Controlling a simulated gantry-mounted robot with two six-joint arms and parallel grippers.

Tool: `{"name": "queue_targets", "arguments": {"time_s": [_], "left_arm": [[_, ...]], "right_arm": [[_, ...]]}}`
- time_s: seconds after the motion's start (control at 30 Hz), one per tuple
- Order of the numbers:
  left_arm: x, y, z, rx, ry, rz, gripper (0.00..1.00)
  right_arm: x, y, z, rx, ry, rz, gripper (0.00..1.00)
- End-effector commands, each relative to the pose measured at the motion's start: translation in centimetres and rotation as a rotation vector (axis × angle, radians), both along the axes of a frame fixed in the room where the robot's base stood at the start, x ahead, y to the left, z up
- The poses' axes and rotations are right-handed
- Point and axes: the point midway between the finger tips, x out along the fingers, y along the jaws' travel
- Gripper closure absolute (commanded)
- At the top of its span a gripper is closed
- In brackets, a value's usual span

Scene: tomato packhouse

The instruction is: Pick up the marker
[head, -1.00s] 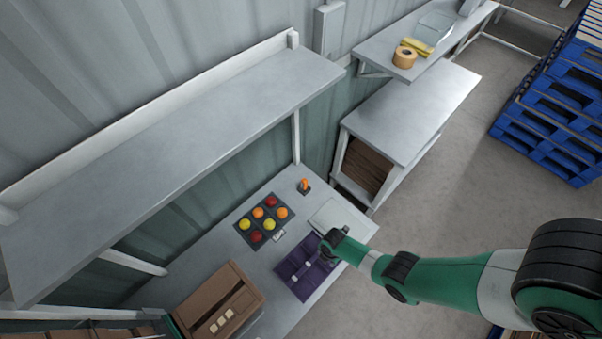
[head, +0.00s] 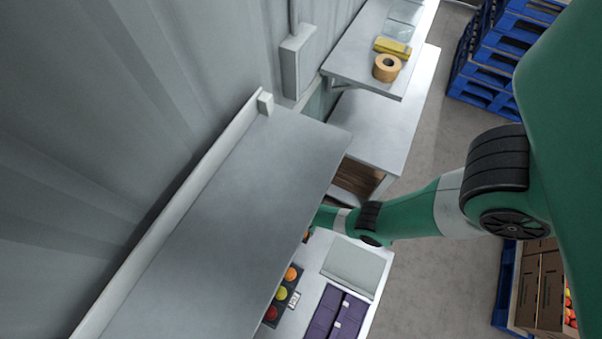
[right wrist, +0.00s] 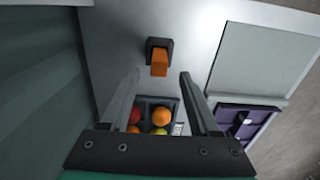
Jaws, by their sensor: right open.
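The orange marker (right wrist: 159,63) is in a small dark square holder (right wrist: 152,44) on the grey bench, in the upper middle of the right wrist view. My right gripper (right wrist: 159,75) is open, its two fingers spread, with the marker between and just beyond the fingertips in that view. Nothing is held. In the head view my right arm reaches under the upper shelf's right end, and the shelf hides the gripper. Only a sliver of orange shows there beside the arm. My left gripper is in neither current view.
The shelf (head: 240,210) overhangs the bench close to the arm. A dark tray (right wrist: 151,104) of red, orange and yellow tomatoes is nearby. A pale grey mat (head: 352,266) and a purple divided tray (head: 335,314) lie right of it.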

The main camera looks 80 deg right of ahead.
Motion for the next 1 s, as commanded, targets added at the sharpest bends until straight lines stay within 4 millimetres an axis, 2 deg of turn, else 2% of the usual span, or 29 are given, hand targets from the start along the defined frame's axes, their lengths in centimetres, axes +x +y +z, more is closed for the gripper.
{"name": "queue_targets", "arguments": {"time_s": [0.03,0.13,0.3,0.57,0.9,0.93,1.0], "left_arm": [[0.0,0.0,-1.0,0.000,0.000,0.000,0.48],[0.0,0.0,-2.5,0.000,0.001,0.000,0.48],[0.0,0.0,-4.0,0.000,0.001,-0.001,0.48],[0.0,0.0,-3.8,0.000,0.001,-0.001,0.48],[0.0,0.0,-3.8,0.000,0.001,-0.001,0.48],[0.0,0.0,-3.8,0.000,0.001,-0.001,0.48],[0.0,0.0,-3.8,0.000,0.001,-0.001,0.48]], "right_arm": [[0.0,0.0,-1.0,0.000,0.000,0.000,0.38],[0.0,0.0,-2.5,0.000,-0.001,0.000,0.38],[0.0,0.0,-4.5,0.000,0.000,0.000,0.38],[0.0,0.0,-4.5,0.000,-0.002,0.000,0.38],[0.0,0.0,-4.5,0.001,-0.001,0.000,0.97],[0.0,0.0,-4.5,0.001,-0.001,0.000,1.00],[0.0,0.0,-4.5,0.001,-0.001,0.000,1.00]]}}
